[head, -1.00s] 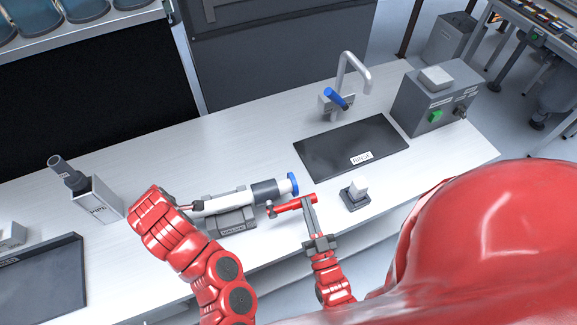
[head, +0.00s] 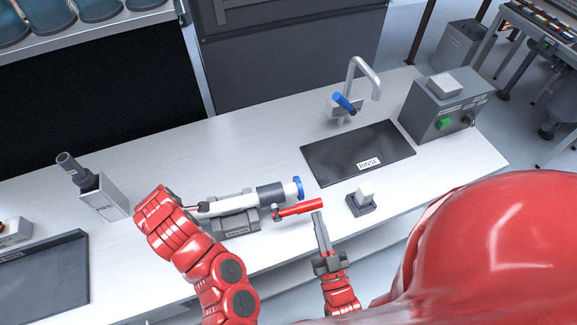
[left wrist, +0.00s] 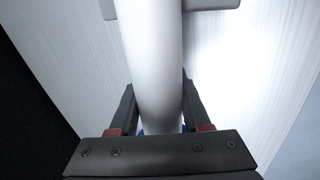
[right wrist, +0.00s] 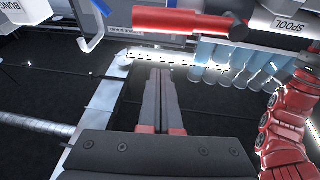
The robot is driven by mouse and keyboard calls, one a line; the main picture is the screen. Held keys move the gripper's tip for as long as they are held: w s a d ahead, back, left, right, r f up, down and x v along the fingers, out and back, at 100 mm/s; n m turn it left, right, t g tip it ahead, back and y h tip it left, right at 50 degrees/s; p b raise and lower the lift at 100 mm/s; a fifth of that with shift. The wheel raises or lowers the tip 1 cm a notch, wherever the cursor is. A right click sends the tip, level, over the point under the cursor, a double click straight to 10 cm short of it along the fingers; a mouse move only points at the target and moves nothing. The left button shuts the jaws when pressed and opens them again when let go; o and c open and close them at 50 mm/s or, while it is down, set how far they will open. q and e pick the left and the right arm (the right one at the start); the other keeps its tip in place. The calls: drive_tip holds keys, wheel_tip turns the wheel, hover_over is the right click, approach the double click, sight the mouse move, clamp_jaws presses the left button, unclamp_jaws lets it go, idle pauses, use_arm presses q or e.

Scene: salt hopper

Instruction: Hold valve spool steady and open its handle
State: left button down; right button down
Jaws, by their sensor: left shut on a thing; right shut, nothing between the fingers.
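The valve spool (head: 234,203) is a white cylinder with a dark band and a blue end, lying on a grey cradle (head: 240,228). My left gripper (head: 197,208) is shut on the spool's left end; the left wrist view shows white tube (left wrist: 152,60) between its fingers. The red handle (head: 300,208) sticks out to the right from the spool's near side. My right gripper (head: 317,214) is shut and empty, its tips just on the near side of the handle, apparently apart from it. In the right wrist view the handle (right wrist: 190,20) crosses above the fingertips.
A small dark stand with a white block (head: 365,193) stands right of the handle. Behind are the black rinse mat (head: 330,165), a tap (head: 352,88) and a grey control box (head: 440,105). A pipe holder (head: 104,197) stands at left. The counter between is clear.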

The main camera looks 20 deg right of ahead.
use_arm(q)
drive_tip(key=shift+c, duration=1.4)
unclamp_jaws()
use_arm(e)
drive_tip(key=v, duration=0.5)
drive_tip(key=shift+s+f, duration=0.1)
drive_tip(key=shift+s, duration=0.15)
use_arm(q)
drive_tip(key=shift+r, duration=0.1)
drive_tip(key=v, duration=1.1)
drive_tip(key=shift+s+r, duration=0.2)
drive_tip(key=shift+r, duration=0.15)
